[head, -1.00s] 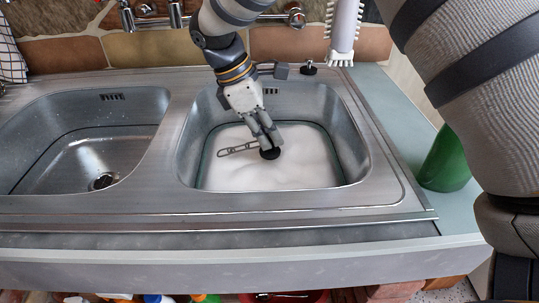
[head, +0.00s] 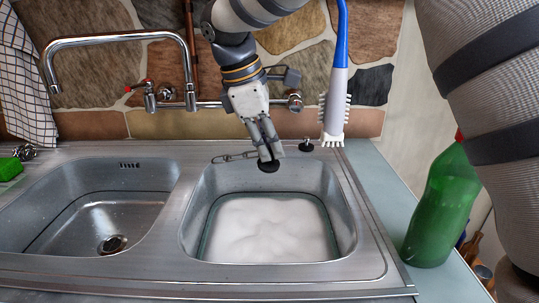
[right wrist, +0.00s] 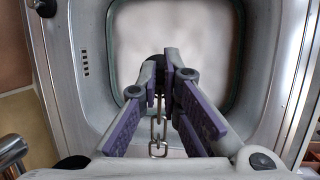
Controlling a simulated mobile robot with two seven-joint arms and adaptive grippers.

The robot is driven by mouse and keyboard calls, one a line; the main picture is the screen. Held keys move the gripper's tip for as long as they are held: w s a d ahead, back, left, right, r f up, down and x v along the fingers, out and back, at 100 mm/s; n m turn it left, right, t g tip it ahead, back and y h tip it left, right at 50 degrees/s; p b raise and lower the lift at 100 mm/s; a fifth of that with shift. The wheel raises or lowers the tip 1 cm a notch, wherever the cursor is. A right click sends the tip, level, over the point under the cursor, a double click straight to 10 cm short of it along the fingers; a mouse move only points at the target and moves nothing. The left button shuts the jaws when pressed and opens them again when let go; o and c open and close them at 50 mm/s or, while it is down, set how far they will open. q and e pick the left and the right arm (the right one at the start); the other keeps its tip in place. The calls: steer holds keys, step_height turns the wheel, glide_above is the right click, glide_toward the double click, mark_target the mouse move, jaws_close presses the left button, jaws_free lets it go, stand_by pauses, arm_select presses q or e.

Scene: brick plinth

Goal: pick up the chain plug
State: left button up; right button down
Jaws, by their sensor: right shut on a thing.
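My right gripper (head: 267,154) is shut on the chain plug (head: 269,167), a black round stopper on a metal link chain. It holds the plug over the back part of the right basin (head: 190,225), above the white foam. The chain (head: 234,156) trails left from the fingers in the head view. In the right wrist view, the fingers (right wrist: 161,78) close around the dark plug (right wrist: 157,60), and the chain (right wrist: 158,132) hangs between them. The fingers partly hide the plug. My left gripper is not in view.
The faucet (head: 115,37) stands behind the left basin (head: 50,200). A blue-handled brush (head: 335,90) is close right of my gripper. A green bottle (head: 440,210) stands on the right counter. A black knob (head: 306,146) sits on the back ledge. The left basin is empty.

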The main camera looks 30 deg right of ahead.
steer(key=shift+r, duration=1.2)
steer(key=shift+r, duration=1.6)
steer(key=shift+s, duration=0.1)
